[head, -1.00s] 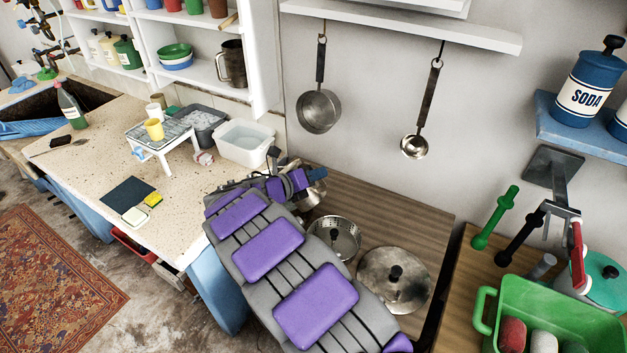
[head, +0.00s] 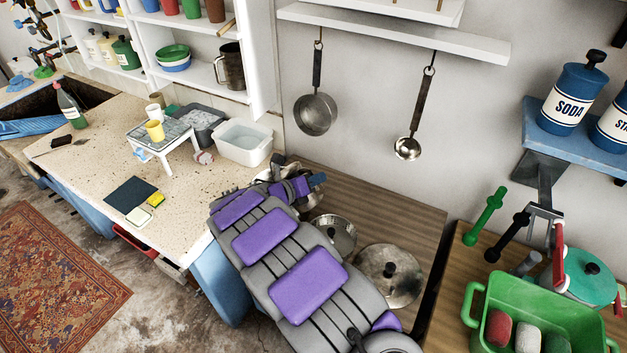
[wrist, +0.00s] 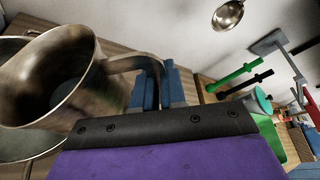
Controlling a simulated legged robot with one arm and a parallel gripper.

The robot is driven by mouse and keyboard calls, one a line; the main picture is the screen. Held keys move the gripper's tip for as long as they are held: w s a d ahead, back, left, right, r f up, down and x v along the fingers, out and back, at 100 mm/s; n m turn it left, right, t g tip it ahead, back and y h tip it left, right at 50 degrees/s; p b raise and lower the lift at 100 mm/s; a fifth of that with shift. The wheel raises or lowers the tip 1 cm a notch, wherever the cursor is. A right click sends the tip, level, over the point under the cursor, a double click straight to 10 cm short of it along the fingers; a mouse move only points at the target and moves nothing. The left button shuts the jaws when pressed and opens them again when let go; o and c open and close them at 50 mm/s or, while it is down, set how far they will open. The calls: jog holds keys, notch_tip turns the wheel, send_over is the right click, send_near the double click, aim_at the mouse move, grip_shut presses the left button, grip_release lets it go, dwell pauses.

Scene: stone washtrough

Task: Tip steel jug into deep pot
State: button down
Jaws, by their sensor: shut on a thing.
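In the wrist view a worn steel jug (wrist: 62,85) fills the left side, with its open mouth toward the upper left and its dark inside showing. My gripper (wrist: 160,85) has its blue fingers shut on the jug's handle. A wider metal vessel (wrist: 20,147), perhaps the deep pot, shows in part behind and below the jug; I cannot tell whether they touch. In the head view my gripper (head: 316,181) is at the far end of my purple and grey arm. My arm covers most of the metalware around it there, so jug and pot cannot be told apart.
A perforated metal piece (head: 338,234) and a round lid (head: 390,276) lie on the wooden top (head: 400,225) right of my arm. A white basin (head: 245,142) stands left of my gripper. A pan (head: 315,114) and a ladle (head: 408,148) hang above.

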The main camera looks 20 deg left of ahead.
jog(key=shift+d+f+b, duration=0.1)
jog(key=shift+f+b, duration=0.05)
jog(key=shift+b, duration=0.6)
jog(key=shift+d, duration=0.2)
jog(key=shift+m+p, duration=0.3)
jog(key=shift+p, duration=0.4)
jog(key=shift+r+p, duration=0.2)
jog(key=shift+p, duration=0.3)
jog(key=shift+f+p, duration=0.1)
jog(key=shift+p, duration=0.65)
jog(key=shift+f+b, duration=0.25)
jog(key=shift+b, duration=0.55)
jog(key=shift+d+f+b, duration=0.1)
jog(key=shift+f+b, duration=0.1)
jog(key=shift+b, duration=0.6)
